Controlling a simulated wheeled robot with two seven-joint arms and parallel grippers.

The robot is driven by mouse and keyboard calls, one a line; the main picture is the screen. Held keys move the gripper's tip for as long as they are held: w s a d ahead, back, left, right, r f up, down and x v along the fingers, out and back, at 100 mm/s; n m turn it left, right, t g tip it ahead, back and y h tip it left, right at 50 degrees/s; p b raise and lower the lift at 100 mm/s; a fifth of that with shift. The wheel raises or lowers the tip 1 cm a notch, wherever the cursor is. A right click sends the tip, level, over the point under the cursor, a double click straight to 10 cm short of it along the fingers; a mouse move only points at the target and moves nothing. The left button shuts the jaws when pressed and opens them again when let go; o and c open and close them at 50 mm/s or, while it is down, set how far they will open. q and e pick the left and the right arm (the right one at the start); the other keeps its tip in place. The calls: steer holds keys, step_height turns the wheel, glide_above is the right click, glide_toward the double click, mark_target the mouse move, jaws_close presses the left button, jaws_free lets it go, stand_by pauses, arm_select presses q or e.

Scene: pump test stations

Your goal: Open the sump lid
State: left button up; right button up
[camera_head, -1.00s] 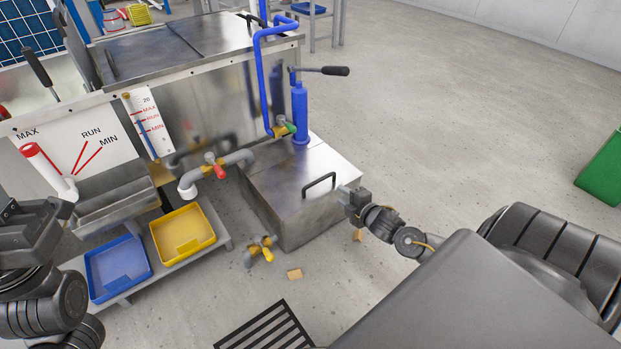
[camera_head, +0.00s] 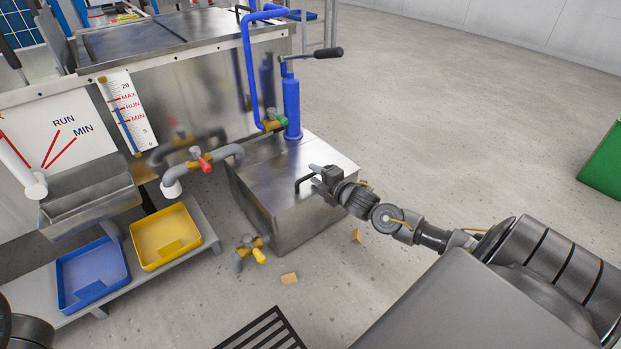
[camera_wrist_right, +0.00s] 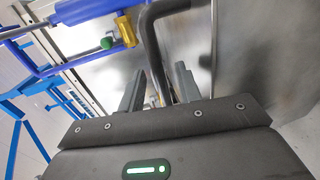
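The sump is a low steel box on the floor with a flat, closed steel lid (camera_head: 268,172). My right gripper (camera_head: 316,174) comes from the right and is at the handle, above the lid. My left gripper is outside the head view.
A blue hand pump (camera_head: 291,105) with a lever and blue pipe stands behind the lid. A grey pipe with a red valve (camera_head: 203,163) is at left. Yellow (camera_head: 165,237) and blue (camera_head: 92,275) trays sit on a low shelf.

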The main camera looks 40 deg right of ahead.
steer(key=shift+w+f+b, duration=0.15)
steer(key=shift+w+b, duration=0.15)
steer(key=shift+w, duration=0.55)
steer(key=shift+w+f+b, duration=0.15)
steer(key=shift+w+b, duration=0.15)
steer(key=shift+w, duration=0.5)
jaws_close()
